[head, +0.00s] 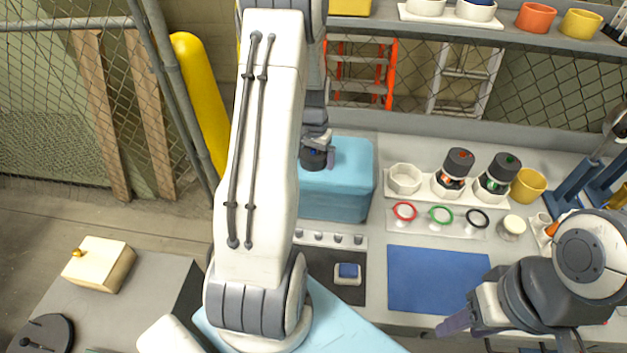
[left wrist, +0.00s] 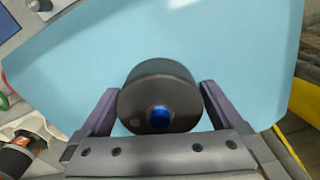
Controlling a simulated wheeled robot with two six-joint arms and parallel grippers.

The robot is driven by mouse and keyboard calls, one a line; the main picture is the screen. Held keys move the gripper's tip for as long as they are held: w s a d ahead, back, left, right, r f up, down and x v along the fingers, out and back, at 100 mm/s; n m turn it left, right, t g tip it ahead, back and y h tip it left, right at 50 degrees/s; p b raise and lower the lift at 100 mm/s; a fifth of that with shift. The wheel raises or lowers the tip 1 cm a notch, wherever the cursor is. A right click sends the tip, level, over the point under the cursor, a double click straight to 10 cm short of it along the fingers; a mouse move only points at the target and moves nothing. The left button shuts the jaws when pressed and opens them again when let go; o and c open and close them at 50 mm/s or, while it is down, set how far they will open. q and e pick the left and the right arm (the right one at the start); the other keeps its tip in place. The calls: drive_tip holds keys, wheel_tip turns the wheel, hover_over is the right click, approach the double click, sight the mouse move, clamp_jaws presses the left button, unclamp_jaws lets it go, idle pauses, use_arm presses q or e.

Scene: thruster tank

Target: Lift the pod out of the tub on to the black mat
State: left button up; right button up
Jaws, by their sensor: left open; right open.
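The pod (left wrist: 158,95), a dark round cylinder with a blue button on its end, is at the light blue tub (head: 338,205). In the head view the pod (head: 314,158) shows partly below my left gripper (head: 322,150). In the left wrist view my left gripper (left wrist: 158,108) is open, with one finger on each side of the pod. I cannot tell whether either finger touches it. The black mat (head: 322,263) lies in front of the tub, partly hidden by my left arm. My right gripper (head: 460,325) is open and empty at the lower right.
Two dark canisters (head: 457,165) stand in a white rack, beside a yellow cup (head: 528,185).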

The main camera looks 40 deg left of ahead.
use_arm(q)
clamp_jaws()
wheel_tip(320, 180, up, 10)
drive_tip(key=shift+f+b, duration=0.1)
drive_tip(key=shift+b, duration=0.55)
drive_tip(key=shift+r+p, duration=0.4)
drive_tip(key=shift+r, duration=0.3)
wheel_tip(320, 180, up, 16)
drive_tip(key=p, duration=1.4)
idle(1.2)
